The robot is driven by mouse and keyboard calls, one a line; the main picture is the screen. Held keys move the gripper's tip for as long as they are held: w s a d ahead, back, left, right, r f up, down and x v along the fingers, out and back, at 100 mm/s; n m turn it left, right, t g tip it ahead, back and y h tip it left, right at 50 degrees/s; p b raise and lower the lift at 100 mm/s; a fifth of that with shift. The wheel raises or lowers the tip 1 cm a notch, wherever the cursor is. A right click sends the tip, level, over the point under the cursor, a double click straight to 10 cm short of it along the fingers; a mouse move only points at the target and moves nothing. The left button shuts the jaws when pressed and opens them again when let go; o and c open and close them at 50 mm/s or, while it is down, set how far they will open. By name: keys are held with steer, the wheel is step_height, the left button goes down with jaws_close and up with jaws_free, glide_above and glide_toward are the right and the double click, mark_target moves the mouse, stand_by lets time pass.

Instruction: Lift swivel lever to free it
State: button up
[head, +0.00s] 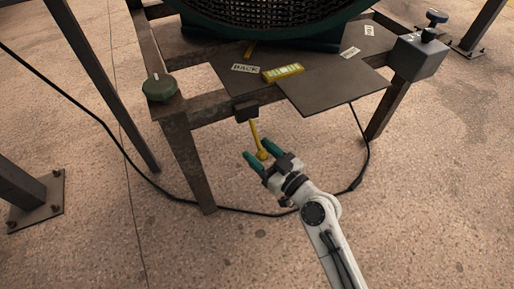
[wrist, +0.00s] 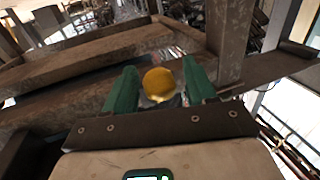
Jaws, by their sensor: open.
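The swivel lever (head: 255,136) is a thin yellow rod with a round yellow knob at its lower end. It hangs down from a dark bracket (head: 246,111) on the front rail of the metal frame. My gripper (head: 257,158) has green fingers and is open, with the knob between or just in front of the fingertips. In the wrist view the yellow knob (wrist: 159,84) sits between the two green fingers (wrist: 160,90), with a gap on each side. I cannot tell whether either finger touches it. The rod is hidden behind the knob in the wrist view.
A dark plate (head: 330,92) juts out above and right of the lever, with a yellow level-like block (head: 283,72) on it. A green knob (head: 159,88) tops the left post. A grey box (head: 417,57) is at the right corner. A black cable (head: 150,182) crosses the floor.

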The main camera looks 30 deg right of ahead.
steer(key=shift+w+a, duration=0.15)
steer(key=shift+w, duration=0.55)
steer(key=shift+c, duration=0.4)
jaws_close()
